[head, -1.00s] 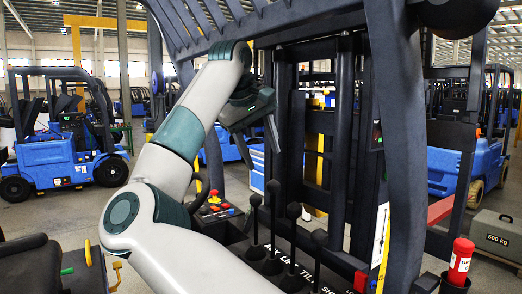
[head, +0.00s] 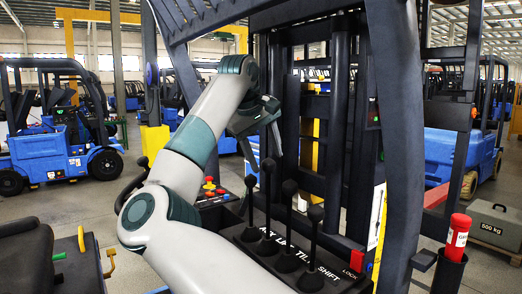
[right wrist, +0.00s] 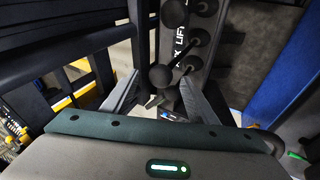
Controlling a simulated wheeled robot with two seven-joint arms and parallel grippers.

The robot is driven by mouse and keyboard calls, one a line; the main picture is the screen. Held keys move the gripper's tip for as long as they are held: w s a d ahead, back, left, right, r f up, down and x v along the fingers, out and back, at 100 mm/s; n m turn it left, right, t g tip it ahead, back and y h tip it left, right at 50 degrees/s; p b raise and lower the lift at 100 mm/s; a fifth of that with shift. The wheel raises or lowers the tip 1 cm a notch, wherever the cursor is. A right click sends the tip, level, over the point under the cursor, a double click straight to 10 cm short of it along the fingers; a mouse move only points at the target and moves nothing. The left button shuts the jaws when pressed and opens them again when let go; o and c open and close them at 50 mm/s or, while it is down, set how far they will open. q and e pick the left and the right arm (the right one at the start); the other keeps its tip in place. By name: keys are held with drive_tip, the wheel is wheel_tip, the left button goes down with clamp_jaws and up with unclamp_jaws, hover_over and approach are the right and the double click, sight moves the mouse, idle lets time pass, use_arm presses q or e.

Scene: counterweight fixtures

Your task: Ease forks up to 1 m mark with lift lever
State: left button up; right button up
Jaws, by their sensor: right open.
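The row of black ball-topped levers stands on a dark console (head: 262,243) labelled LIFT, TILT and SHIFT, with the first word partly covered by my arm. By label order, the lift lever (head: 268,165) seems to be the second from the left. My right gripper (head: 262,150) is open, fingers pointing down, above and beside the lever knobs. In the right wrist view, one black knob (right wrist: 160,76) shows between the open fingers, apart from both; which lever it belongs to is unclear. A white panel with a yellow strip (head: 378,228) stands by the post, its marks unreadable. The forks are not visible.
The dark mast (head: 340,130) and a thick post (head: 400,130) rise close beyond the levers. A red canister (head: 458,235) and a 500 kg weight (head: 492,232) are at right. A blue forklift (head: 40,155) stands at left.

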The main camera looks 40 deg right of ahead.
drive_tip(key=shift+b+x, duration=0.3)
drive_tip(key=shift+x, duration=1.05)
drive_tip(key=c, duration=0.9)
